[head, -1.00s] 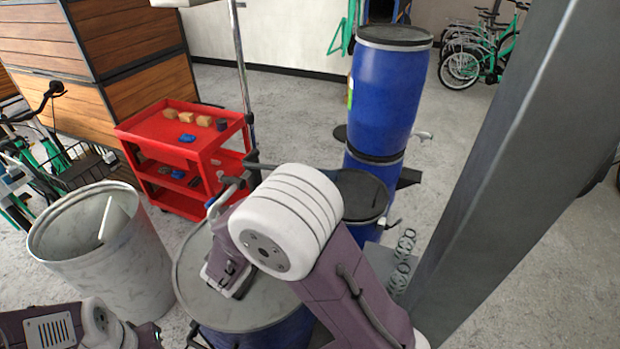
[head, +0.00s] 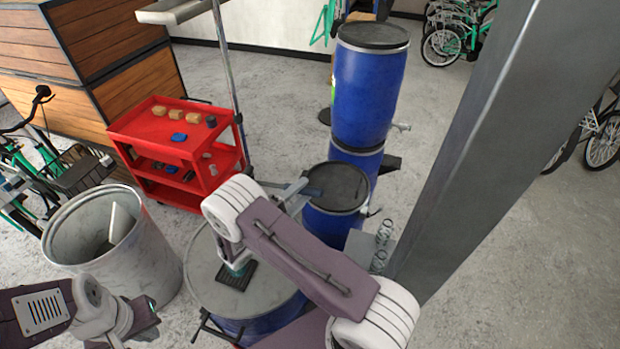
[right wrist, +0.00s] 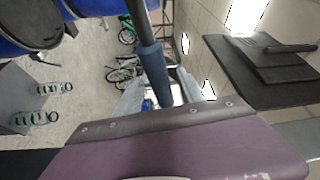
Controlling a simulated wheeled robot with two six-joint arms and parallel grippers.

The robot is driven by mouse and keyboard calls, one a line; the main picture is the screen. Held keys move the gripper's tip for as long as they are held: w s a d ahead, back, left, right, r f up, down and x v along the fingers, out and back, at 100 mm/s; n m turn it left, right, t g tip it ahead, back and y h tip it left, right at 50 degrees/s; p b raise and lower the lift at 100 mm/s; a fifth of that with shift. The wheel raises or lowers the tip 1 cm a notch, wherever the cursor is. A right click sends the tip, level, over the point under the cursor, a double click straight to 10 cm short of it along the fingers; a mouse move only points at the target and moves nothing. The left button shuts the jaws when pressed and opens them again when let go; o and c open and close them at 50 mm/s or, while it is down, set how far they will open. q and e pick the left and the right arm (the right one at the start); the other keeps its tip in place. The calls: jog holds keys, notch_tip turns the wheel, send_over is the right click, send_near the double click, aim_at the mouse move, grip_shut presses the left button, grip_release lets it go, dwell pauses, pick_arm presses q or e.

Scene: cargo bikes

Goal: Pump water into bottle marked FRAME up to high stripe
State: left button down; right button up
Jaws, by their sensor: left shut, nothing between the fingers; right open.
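A dark bar with a blue grip (right wrist: 150,68) crosses the right wrist view; it looks like the pump handle. My right gripper (right wrist: 160,92) is open, its pale fingers apart on either side of the grip's end. In the head view my right arm hides most of the pump and much of the near drum (head: 215,295). On its lid a small teal piece stands at a black pad (head: 236,277); I cannot tell if it is the bottle. No FRAME label or stripe is readable. My left gripper (head: 150,312) is shut and empty at lower left, beside the drum.
A pale open bin (head: 120,250) stands left of the drum. A red cart (head: 170,160) with small blocks is behind. Blue drums (head: 368,90) stand stacked beyond, with another drum (head: 335,190) before them. A grey post (head: 500,120) rises at right.

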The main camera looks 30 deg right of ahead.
jog(key=p+x, duration=0.1)
jog(key=x, duration=0.3)
jog(key=shift+d, duration=0.1)
grip_shut()
dwell(1.3)
